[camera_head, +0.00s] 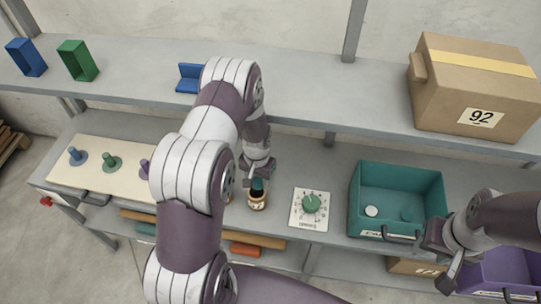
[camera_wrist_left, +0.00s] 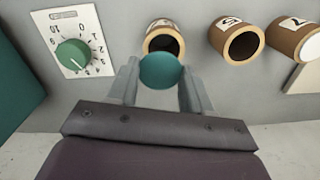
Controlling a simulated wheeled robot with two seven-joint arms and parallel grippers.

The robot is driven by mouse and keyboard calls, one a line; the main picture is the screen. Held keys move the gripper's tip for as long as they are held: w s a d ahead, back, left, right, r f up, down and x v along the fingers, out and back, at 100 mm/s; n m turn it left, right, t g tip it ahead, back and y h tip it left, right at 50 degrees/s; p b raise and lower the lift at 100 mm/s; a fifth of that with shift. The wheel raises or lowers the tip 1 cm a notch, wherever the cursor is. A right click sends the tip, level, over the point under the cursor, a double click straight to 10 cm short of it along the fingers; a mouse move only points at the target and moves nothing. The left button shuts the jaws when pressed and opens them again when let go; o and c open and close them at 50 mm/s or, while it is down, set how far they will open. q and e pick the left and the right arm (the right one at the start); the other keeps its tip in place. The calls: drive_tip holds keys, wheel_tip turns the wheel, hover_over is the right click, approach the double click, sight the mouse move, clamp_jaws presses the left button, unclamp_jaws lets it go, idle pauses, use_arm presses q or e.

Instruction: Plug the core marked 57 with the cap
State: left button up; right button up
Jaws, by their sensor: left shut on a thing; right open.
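My left gripper (camera_wrist_left: 158,88) is shut on a teal round cap (camera_wrist_left: 161,70). In the head view the cap (camera_head: 257,184) is held just above the open top of a brown core (camera_head: 257,202). In the left wrist view this core (camera_wrist_left: 165,37) stands upright just beyond the cap, its opening dark and partly covered by the cap. I cannot tell whether they touch, and its label is too small to read surely. Two more brown cores, one open (camera_wrist_left: 240,45) and one with a white top (camera_wrist_left: 311,46), stand beside it. My right gripper (camera_head: 443,262) is open and empty by the teal bin.
A green dial (camera_head: 311,203) on a white plate is right of the core. The teal bin (camera_head: 434,184) holds a white and a teal round piece. A purple bin (camera_head: 510,268) is at right. The upper shelf holds a carton (camera_head: 470,75) marked 92. My left arm hides the shelf's middle.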

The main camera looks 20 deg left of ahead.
sight(256, 183)
use_arm(q)
drive_tip(key=shift+s+a+r, duration=0.1)
drive_tip(key=shift+a+r, duration=0.1)
drive_tip(key=shift+r, duration=0.05)
drive_tip(key=shift+s+a+f, duration=0.1)
drive_tip(key=shift+s, duration=0.15)
drive_tip(key=shift+f+b, duration=0.25)
drive_tip(key=shift+b, duration=0.15)
drive_tip(key=shift+w+f+b, duration=0.35)
drive_tip(key=shift+f+b, duration=0.05)
drive_tip(key=shift+f, duration=0.6)
drive_tip(key=shift+s+f+b, duration=0.25)
drive_tip(key=shift+f+b, duration=0.45)
drive_tip(key=shift+b, duration=0.15)
drive_tip(key=shift+w+f, duration=0.15)
drive_tip(key=shift+f, duration=0.2)
use_arm(e)
drive_tip(key=f, duration=0.3)
drive_tip(key=shift+s+a+f, duration=0.15)
drive_tip(key=shift+s+a, duration=0.05)
drive_tip(key=shift+s, duration=0.05)
